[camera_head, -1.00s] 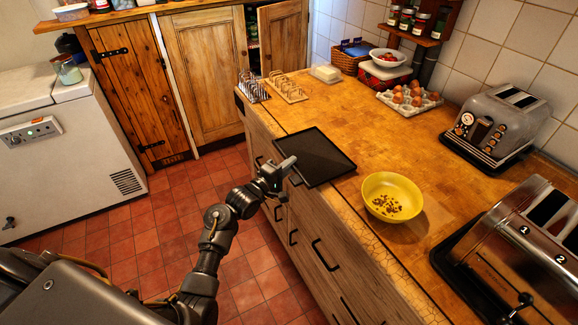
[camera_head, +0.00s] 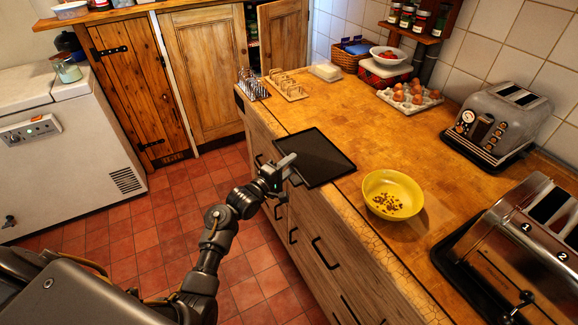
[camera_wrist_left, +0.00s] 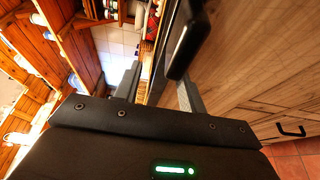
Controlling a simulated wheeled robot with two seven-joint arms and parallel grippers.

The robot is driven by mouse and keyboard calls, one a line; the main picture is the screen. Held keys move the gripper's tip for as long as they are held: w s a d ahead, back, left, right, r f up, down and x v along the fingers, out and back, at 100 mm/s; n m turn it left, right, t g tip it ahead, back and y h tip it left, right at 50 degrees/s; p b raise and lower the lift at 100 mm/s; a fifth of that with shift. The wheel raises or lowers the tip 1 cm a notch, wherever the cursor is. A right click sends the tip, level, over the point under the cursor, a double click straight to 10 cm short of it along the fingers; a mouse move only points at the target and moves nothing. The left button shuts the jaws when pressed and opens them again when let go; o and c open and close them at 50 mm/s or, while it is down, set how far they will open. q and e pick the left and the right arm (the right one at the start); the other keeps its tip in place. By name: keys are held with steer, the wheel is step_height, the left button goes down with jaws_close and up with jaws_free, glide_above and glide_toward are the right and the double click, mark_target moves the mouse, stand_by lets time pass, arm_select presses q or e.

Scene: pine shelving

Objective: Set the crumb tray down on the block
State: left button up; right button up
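The crumb tray appears to be the flat black tray (camera_head: 316,158) in the head view. It lies level on the wooden worktop (camera_head: 340,115), with its left side reaching over the front edge above the drawers. No separate block stands out; the tray's support looks like this wooden top. My left gripper (camera_head: 284,164) is at the tray's overhanging left edge. In the left wrist view its fingers (camera_wrist_left: 157,88) stand apart, with a dark thin edge between them. I cannot tell whether either finger touches the tray. My right gripper is in neither view.
A yellow bowl (camera_head: 402,184) stands right of the tray, with two toasters (camera_head: 505,115) beyond. Toast racks (camera_head: 288,87), an egg tray (camera_head: 410,97) and a butter dish (camera_head: 325,72) stand farther back. Drawer handles (camera_head: 325,254) stick out below the worktop edge.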

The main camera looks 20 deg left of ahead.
arm_select(q)
steer(key=shift+s+a+f, duration=0.1)
steer(key=shift+s, duration=0.2)
steer(key=v, duration=1)
steer(key=shift+b, duration=0.45)
steer(key=shift+a, duration=0.1)
